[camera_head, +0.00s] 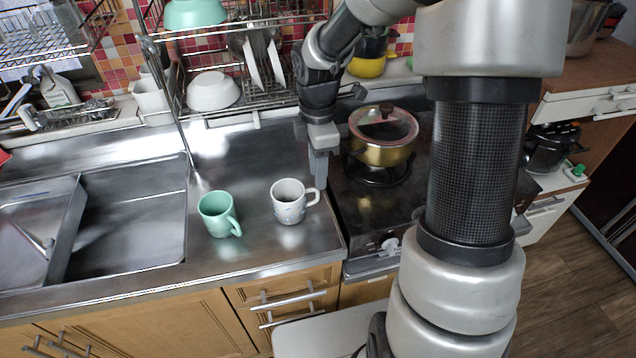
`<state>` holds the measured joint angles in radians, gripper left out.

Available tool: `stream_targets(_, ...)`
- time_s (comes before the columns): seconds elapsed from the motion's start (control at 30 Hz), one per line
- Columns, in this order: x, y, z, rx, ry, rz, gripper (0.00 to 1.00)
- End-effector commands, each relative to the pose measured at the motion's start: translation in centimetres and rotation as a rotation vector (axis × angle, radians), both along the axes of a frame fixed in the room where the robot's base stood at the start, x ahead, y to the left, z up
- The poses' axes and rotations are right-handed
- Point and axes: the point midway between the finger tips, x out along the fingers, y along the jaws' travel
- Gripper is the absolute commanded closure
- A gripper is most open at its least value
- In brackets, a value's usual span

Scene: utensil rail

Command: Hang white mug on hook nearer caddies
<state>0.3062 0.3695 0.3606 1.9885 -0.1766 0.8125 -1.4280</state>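The white mug (289,202) stands upright on the steel counter near its right end, with speckles on its side and its handle toward the right. My gripper (319,178) points down just behind and above the mug's handle, apart from the mug as far as I can see. Its fingers overlap in this view, so their opening is hidden. I cannot make out the hooks or tell which containers are the caddies. A green mug (217,214) stands upright to the left of the white mug.
A wire dish rack (165,60) with a white bowl (212,92) stands behind the counter. A lidded gold pot (382,140) sits on the stove (365,215) right of my gripper. The sink (130,225) is at left. Counter behind the mugs is clear.

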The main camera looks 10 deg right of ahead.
Motion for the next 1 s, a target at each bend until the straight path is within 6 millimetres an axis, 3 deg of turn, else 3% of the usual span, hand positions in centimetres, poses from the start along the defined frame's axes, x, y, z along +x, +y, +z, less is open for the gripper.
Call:
stream_targets(0.1, 0.0, 0.0, 2.4, 0.0, -0.003, -0.001, 0.73)
stream_targets(0.3, 0.0, 0.0, 4.2, 0.001, -0.001, 0.0, 0.73)
stream_targets(0.87, -0.1, 0.0, 4.7, -0.002, -0.004, -0.009, 0.73)
stream_targets(1.0, -1.2, -0.2, 7.9, -0.027, -0.048, -0.124, 0.73)
